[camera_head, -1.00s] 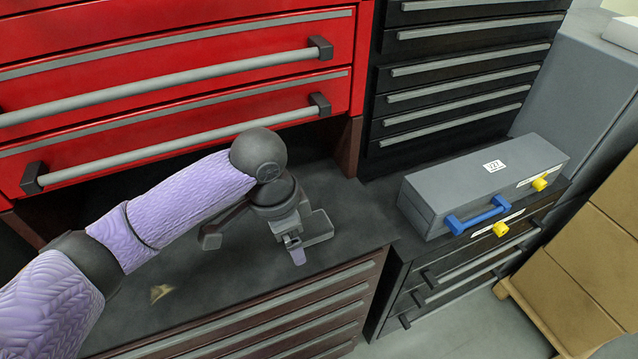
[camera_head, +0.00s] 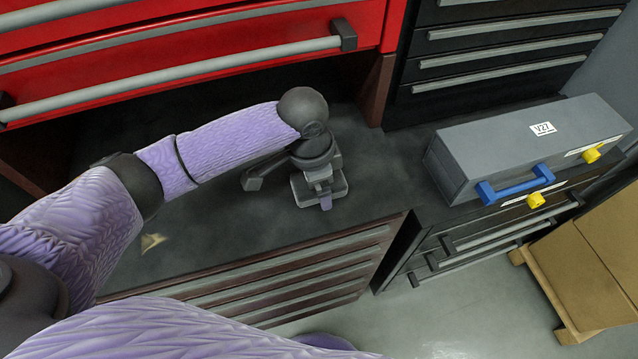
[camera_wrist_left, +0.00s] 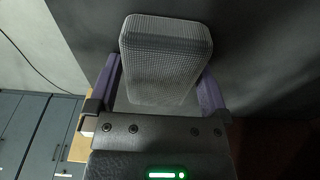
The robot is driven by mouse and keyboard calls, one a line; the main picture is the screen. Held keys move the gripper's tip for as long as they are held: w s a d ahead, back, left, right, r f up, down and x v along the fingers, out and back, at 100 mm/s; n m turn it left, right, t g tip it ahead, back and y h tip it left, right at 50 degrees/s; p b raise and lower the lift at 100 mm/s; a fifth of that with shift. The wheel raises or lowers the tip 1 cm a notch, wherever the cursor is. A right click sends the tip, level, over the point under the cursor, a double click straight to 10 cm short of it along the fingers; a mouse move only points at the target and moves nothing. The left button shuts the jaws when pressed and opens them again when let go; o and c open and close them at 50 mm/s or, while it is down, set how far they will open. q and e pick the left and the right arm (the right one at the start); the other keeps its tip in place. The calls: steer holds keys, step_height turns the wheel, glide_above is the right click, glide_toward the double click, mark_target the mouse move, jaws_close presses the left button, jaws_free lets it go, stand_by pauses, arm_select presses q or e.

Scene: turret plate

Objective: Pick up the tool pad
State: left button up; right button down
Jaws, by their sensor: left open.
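The tool pad is a grey block (camera_head: 341,188) on the dark bench top, partly hidden under my left gripper in the head view. In the left wrist view the pad (camera_wrist_left: 165,55) has a fine mesh texture and rounded edges. My left gripper (camera_head: 322,192) points down over it. In the wrist view its purple fingers (camera_wrist_left: 158,88) are open, one on each side of the pad. I cannot tell whether they touch it. My right gripper is not in view.
Red drawers (camera_head: 180,65) with long bar handles overhang the bench at the back. A grey case (camera_head: 520,145) with a blue handle and yellow latches stands on the lower black cabinet at right. A small tan scrap (camera_head: 152,241) lies on the bench (camera_head: 225,220) at left.

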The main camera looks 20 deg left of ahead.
arm_select(q)
steer(key=shift+r, duration=0.1)
steer(key=c, duration=1.1)
step_height(320, 180, up, 9)
steer(key=p, duration=0.3)
steer(key=shift+r, duration=0.55)
